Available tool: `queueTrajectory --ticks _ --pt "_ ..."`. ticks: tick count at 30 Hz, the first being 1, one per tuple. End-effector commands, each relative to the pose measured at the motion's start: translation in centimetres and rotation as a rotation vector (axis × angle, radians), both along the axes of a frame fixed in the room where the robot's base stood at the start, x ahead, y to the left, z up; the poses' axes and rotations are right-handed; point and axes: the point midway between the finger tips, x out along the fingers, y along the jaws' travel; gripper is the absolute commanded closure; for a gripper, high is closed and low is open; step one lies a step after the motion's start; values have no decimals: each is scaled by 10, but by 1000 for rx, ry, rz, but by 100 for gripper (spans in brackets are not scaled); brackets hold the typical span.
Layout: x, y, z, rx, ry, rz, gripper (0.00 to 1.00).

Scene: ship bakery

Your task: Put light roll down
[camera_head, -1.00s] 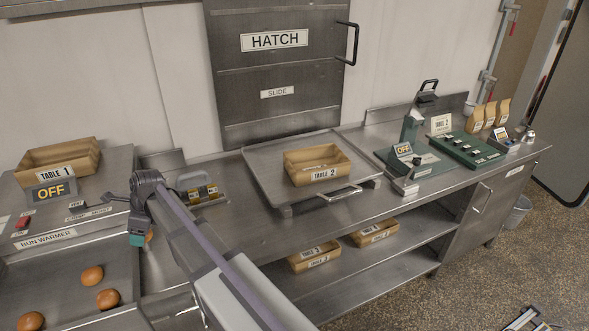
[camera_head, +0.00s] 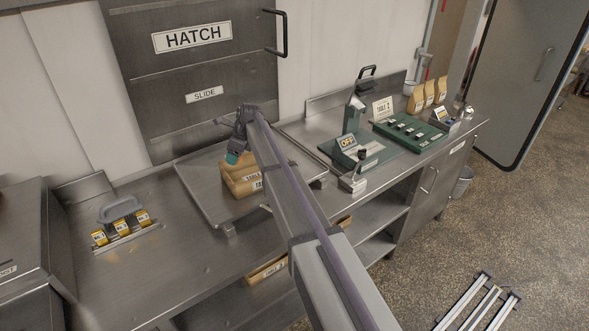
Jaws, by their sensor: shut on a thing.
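My gripper (camera_head: 233,158) hangs over the left part of a tan basket (camera_head: 243,189) with a partly hidden label. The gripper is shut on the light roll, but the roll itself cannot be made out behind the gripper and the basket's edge. The basket sits on a metal tray (camera_head: 199,190) on the steel counter below the hatch. My arm covers the basket's right side. I cannot tell whether the roll touches the basket's floor.
A clip rack with yellow tags (camera_head: 125,228) stands on the counter at left. A green scale with an OFF sign (camera_head: 352,148) and a green switch panel (camera_head: 410,132) stand at right. Another basket (camera_head: 266,270) sits on the shelf below.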

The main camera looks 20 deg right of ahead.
Motion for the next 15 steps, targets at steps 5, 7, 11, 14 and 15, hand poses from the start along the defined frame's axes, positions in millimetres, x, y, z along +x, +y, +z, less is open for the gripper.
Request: queueTrajectory --ticks 5,7,11,14,15 --pt "4 1 0 0 0 1 62" --pt "4 1 -5 0 0 1 62" --pt "3 1 -35 0 0 1 62" --pt "3 1 -61 0 0 1 62" --pt "3 1 -66 0 0 1 62"
